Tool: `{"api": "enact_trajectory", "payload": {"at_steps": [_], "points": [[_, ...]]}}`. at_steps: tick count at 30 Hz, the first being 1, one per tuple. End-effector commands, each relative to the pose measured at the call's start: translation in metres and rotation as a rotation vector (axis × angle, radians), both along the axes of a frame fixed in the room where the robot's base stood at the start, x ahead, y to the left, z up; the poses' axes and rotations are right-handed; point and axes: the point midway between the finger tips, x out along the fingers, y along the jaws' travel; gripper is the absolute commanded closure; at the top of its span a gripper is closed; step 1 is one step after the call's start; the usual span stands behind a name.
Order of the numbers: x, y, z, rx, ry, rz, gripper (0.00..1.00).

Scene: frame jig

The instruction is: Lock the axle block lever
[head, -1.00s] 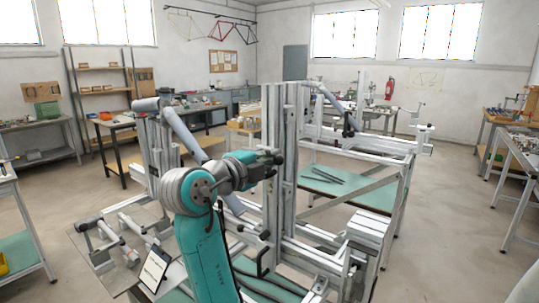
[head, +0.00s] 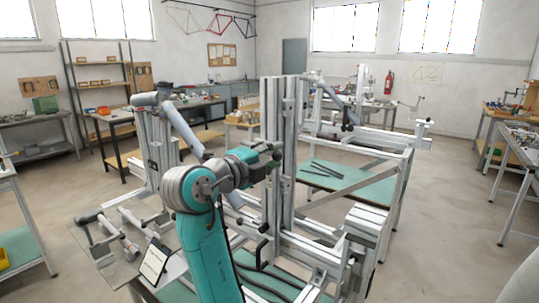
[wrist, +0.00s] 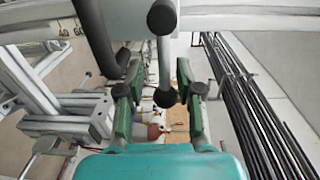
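In the wrist view a grey lever (wrist: 164,60) hangs from a dark round pivot (wrist: 162,18) on a pale metal rail, and ends in a dark ball knob (wrist: 166,97). My gripper (wrist: 161,90) is open, with one green finger on each side of the lever. The knob appears between the fingers, with visible gaps on both sides. I cannot tell the depth between knob and fingers. In the head view my gripper (head: 268,155) is beside the upright metal column of the jig (head: 279,120). The lever is not clearly visible there.
A thick dark tube (wrist: 95,38) runs close to the left finger in the wrist view. Clamp hardware (wrist: 65,115) lies farther left. A bundle of dark rods (wrist: 250,100) is at right. The jig's rails and long tubes surround my arm in the head view.

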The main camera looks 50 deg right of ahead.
Motion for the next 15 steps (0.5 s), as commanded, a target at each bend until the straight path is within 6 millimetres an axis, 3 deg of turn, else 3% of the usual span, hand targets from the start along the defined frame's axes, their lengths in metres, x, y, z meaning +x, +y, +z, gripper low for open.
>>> {"api": "enact_trajectory", "payload": {"at_steps": [8, 15], "points": [[0.002, 0.002, 0.001, -0.002, 0.001, 0.005, 0.64], [0.002, 0.031, 0.003, -0.002, 0.000, 0.010, 0.64]]}}
